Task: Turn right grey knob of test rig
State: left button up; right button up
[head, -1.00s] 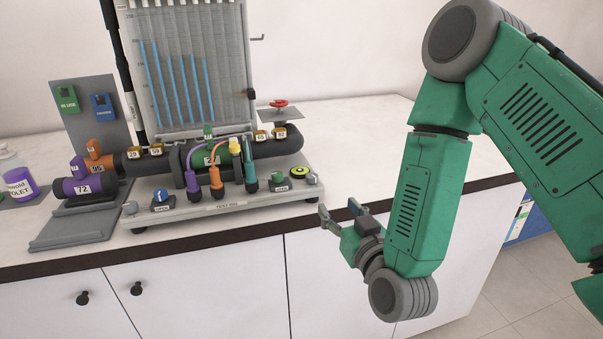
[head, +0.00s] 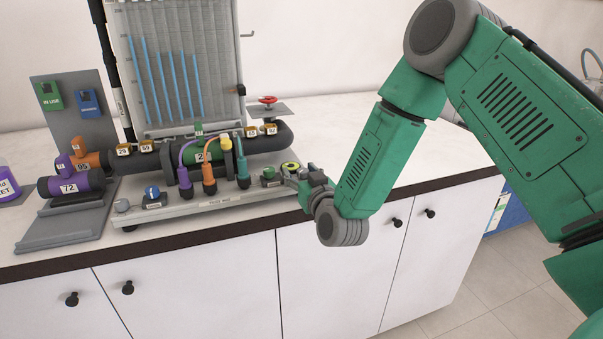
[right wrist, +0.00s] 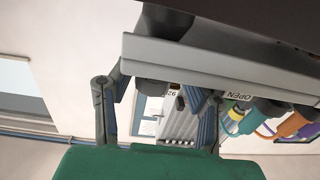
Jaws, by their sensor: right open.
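The test rig's pale base (head: 216,205) stands on the white bench. The right grey knob is hidden or nearly hidden behind my right gripper (head: 298,176) in the head view, at the base's right front corner. In the right wrist view, which is upside down, a dark grey cylinder, apparently this knob (right wrist: 153,92), hangs from the base edge. There the fingers of my right gripper (right wrist: 148,90) are open, one on each side of it; contact cannot be told. A left grey knob (head: 122,206) sits at the base's left corner. My left gripper is not in view.
Purple, orange and teal hose plugs (head: 209,187) stand farther left. The bench top to the right (head: 440,160) is clear.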

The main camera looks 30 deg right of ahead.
jog(key=shift+a+r, duration=0.1)
jog(key=shift+a, duration=0.15)
jog(key=shift+d, duration=0.55)
jog(key=c, duration=0.8)
jog(key=shift+d+f, duration=0.25)
jog(key=shift+d, duration=0.15)
grip_shut()
jog(key=shift+a, duration=0.45)
jog(key=shift+d, duration=0.25)
jog(key=shift+a, duration=0.15)
jog(key=shift+f, duration=0.1)
jog(key=o, duration=0.8)
grip_release()
